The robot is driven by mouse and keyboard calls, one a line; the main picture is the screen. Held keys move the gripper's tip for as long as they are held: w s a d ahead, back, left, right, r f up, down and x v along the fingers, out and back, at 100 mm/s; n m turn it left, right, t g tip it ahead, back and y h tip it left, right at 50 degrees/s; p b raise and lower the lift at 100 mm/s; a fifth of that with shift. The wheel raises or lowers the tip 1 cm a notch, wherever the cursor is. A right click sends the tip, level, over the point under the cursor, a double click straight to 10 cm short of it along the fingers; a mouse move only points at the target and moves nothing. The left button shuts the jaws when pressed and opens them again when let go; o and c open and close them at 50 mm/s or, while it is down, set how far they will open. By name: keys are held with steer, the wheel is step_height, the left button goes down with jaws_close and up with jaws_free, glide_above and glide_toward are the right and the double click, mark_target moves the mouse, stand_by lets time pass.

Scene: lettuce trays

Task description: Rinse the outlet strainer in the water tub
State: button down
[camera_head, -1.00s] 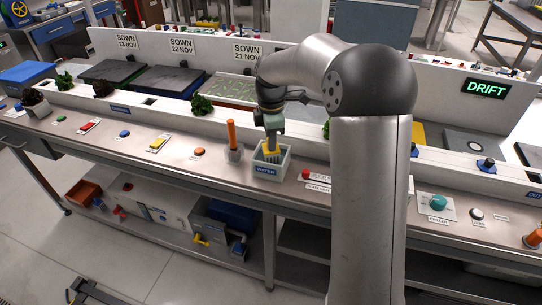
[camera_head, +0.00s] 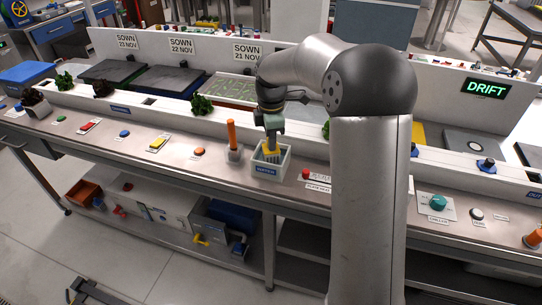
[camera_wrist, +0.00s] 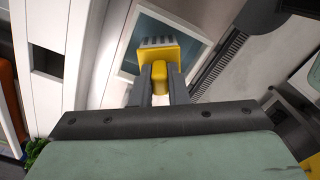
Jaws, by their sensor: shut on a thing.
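The outlet strainer is a yellow piece with a grey slotted end; it shows in the head view (camera_head: 271,150) and in the wrist view (camera_wrist: 158,50). My gripper (camera_head: 271,141) points down over the water tub and is shut on the strainer's yellow grip; both fingers (camera_wrist: 160,78) flank it in the wrist view. The water tub (camera_head: 287,165) is a pale box with a blue label on its front, standing on the counter. The strainer's lower end is inside the tub's opening. Whether it touches the water I cannot tell.
An orange-handled tool (camera_head: 232,134) stands upright in a grey holder just left of the tub. A red button (camera_head: 306,174) sits to the right. A white ledge with lettuce plants (camera_head: 201,105) runs behind. My arm hides part of the counter on the right.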

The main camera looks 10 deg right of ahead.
steer(key=shift+r+p, duration=4)
steer(key=shift+r, duration=0.85)
